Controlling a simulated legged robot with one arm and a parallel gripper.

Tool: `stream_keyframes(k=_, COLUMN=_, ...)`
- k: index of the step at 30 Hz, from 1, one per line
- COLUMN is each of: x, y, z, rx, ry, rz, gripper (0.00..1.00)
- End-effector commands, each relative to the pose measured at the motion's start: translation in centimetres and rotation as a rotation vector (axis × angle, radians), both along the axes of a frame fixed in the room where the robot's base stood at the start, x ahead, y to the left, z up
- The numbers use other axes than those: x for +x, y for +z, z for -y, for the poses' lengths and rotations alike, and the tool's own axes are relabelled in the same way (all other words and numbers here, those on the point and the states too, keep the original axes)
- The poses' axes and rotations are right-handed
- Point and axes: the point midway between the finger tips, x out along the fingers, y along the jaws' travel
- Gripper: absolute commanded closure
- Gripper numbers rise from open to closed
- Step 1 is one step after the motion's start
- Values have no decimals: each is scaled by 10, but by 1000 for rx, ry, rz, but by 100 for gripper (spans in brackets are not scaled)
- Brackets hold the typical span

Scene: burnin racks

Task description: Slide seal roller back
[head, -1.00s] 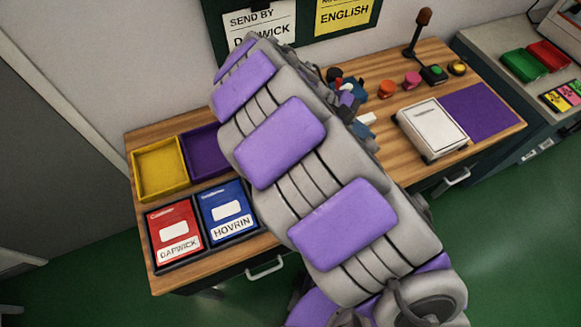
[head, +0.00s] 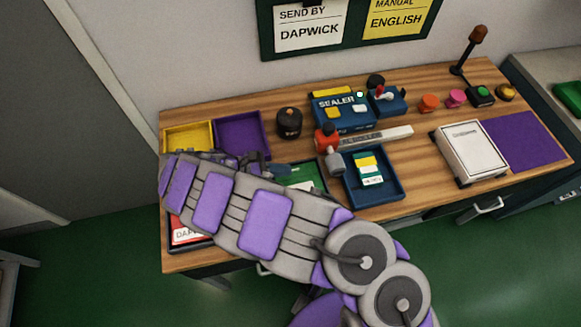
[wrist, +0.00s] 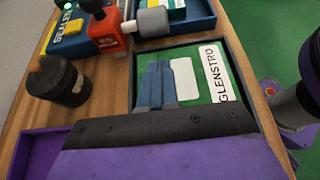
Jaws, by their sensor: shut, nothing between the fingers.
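The seal roller, a red block (head: 326,138) with a grey cylinder (head: 335,163), sits at the left end of a pale rail (head: 380,136) in front of the blue sealer (head: 342,110). In the wrist view the red block (wrist: 107,34) and grey cylinder (wrist: 153,21) are at the top, beyond my fingertips. The cylinder is beside the left rim of a blue tray (head: 396,190) holding a yellow, teal and white packet (head: 368,169). My gripper (head: 286,171) is shut and empty, left of the roller and apart from it. In the wrist view my gripper (wrist: 158,72) is over the green GLENSTRO folder (wrist: 212,82).
A dark round canister (head: 290,123) stands left of the sealer. Yellow (head: 187,136) and purple (head: 240,133) trays are at the back left. My arm covers the front left of the desk.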

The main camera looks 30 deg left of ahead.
Motion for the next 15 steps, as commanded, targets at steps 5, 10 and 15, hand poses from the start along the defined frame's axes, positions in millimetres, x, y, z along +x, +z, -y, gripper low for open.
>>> stream_keyframes(k=5, x=22, y=-16, z=22, rx=-3, ry=-5, rz=1, gripper=100)
stream_keyframes(k=10, x=44, y=-32, z=43, rx=-4, ry=-4, rz=0, gripper=100)
stream_keyframes(k=15, x=63, y=-41, z=63, rx=-5, ry=-4, rz=1, gripper=100)
